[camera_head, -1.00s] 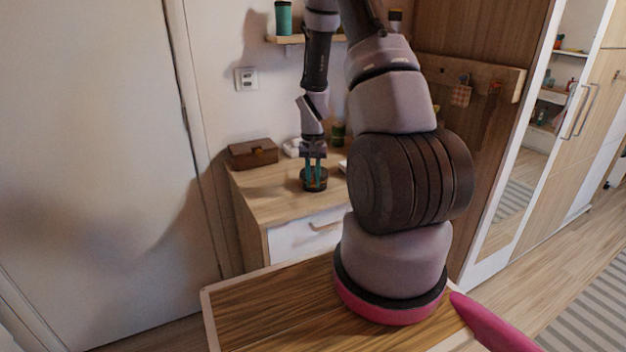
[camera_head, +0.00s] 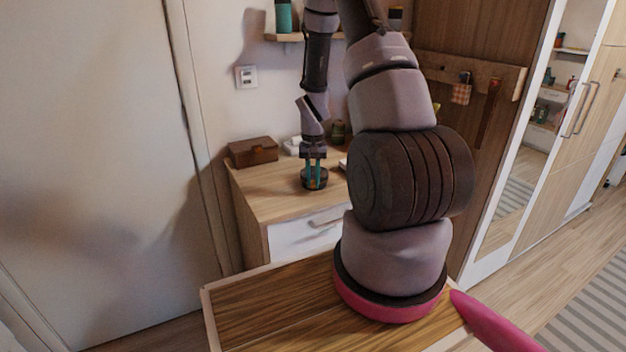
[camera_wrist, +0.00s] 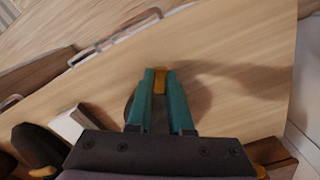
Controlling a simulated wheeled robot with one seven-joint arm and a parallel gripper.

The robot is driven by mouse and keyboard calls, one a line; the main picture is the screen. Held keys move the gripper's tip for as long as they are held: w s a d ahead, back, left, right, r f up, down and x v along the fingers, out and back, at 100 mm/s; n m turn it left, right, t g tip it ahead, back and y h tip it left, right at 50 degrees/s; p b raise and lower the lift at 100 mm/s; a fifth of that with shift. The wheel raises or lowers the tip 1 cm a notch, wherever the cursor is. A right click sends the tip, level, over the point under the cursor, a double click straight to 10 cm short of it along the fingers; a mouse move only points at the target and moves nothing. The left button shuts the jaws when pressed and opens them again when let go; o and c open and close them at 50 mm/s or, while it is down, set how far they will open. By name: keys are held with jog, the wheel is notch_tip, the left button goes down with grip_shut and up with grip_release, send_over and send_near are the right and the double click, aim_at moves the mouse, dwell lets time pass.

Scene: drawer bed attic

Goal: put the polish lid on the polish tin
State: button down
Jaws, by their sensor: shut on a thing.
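My gripper (camera_head: 314,183) points down over the dresser top. In the wrist view its teal fingers (camera_wrist: 162,103) are shut on a narrow orange-brown piece, which I take to be the grip of the polish lid (camera_wrist: 160,79). The fingers hide the middle.
The wooden dresser top (camera_head: 264,190) is clear in front of the gripper. A brown box (camera_head: 253,151) stands at the back left, a white item (camera_head: 292,146) behind the gripper and a dark green jar (camera_head: 338,131) at the back right. A wall shelf (camera_head: 284,38) hangs above.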

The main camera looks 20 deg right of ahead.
jog(key=shift+f, duration=0.25)
dwell(0.5)
jog(key=c, duration=0.7)
grip_release()
jog(key=shift+c, duration=0.2)
jog(key=shift+r, duration=0.1)
jog(key=s+a+r+t, duration=0.1)
jog(key=s+a+r, duration=0.1)
jog(key=r, duration=0.8)
jog(key=s+a+r+t, duration=0.1)
jog(key=s+a+r, duration=0.1)
jog(key=r, duration=0.7)
jog(key=s+a+r+t, duration=0.1)
jog(key=s+a+r, duration=0.1)
jog(key=r, duration=0.8)
jog(key=s+a+r+n+t+y, duration=0.1)
jog(key=s+a+r+t, duration=0.3)
jog(key=s+r, duration=0.8)
jog(key=s+a+y, duration=0.1)
jog(key=s+a, duration=0.1)
jog(key=s, duration=0.1)
jog(key=shift+a+n, duration=0.15)
jog(key=shift+n, duration=0.15)
